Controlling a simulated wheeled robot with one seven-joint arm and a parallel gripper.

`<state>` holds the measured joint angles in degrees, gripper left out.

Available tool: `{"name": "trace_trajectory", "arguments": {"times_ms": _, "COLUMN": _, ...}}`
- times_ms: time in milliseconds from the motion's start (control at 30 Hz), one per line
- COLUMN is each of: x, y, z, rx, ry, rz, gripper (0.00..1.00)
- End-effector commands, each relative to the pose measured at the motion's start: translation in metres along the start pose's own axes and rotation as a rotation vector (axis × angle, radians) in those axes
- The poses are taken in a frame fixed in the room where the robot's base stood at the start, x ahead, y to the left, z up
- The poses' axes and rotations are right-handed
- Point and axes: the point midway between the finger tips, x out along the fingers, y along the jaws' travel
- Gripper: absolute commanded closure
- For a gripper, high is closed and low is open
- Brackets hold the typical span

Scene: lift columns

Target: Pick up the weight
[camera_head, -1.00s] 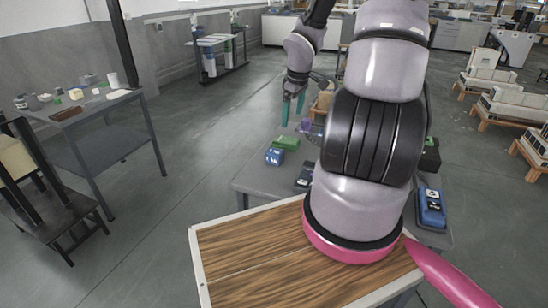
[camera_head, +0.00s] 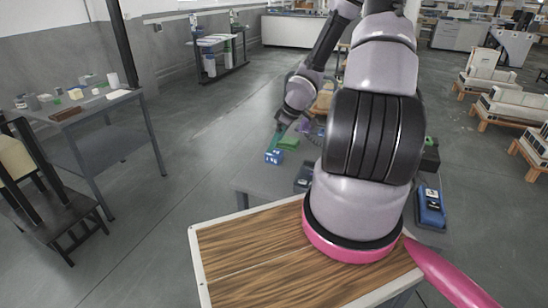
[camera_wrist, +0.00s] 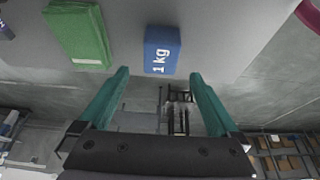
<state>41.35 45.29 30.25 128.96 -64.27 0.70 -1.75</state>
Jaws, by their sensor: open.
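The weight is a small blue block marked "1 kg" in white (camera_wrist: 160,50). In the wrist view it lies on the grey table top, ahead of the gap between my fingers. In the head view the weight (camera_head: 273,157) is near the table's left edge. My gripper (camera_wrist: 158,85) is open and empty, its two teal fingers apart, with the weight just beyond their tips and not between them. In the head view my gripper (camera_head: 277,141) is just above and behind the weight, and its fingers are partly hidden by my wrist.
A green block (camera_wrist: 78,35) lies left of the weight in the wrist view. The grey table (camera_head: 262,182) also bears a dark device (camera_head: 305,178) and a blue device (camera_head: 431,207). A side table with small items (camera_head: 80,112) stands at the left.

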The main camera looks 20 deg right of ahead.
Motion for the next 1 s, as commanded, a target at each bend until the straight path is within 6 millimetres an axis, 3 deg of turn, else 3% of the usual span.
{"name": "trace_trajectory", "arguments": {"times_ms": 233, "x": 0.011, "y": -0.001, "z": 0.002, "rx": -0.003, "ry": -0.001, "rz": -0.001, "gripper": 0.03}}
{"name": "trace_trajectory", "arguments": {"times_ms": 600, "x": 0.050, "y": -0.001, "z": 0.010, "rx": -0.002, "ry": -0.001, "rz": -0.002, "gripper": 0.03}}
{"name": "trace_trajectory", "arguments": {"times_ms": 900, "x": 0.054, "y": 0.000, "z": 0.010, "rx": 0.001, "ry": 0.000, "rz": 0.000, "gripper": 0.03}}
{"name": "trace_trajectory", "arguments": {"times_ms": 933, "x": 0.054, "y": 0.000, "z": 0.010, "rx": 0.001, "ry": 0.000, "rz": 0.000, "gripper": 0.06}}
{"name": "trace_trajectory", "arguments": {"times_ms": 1000, "x": 0.054, "y": 0.000, "z": 0.010, "rx": 0.000, "ry": 0.000, "rz": 0.000, "gripper": 0.33}}
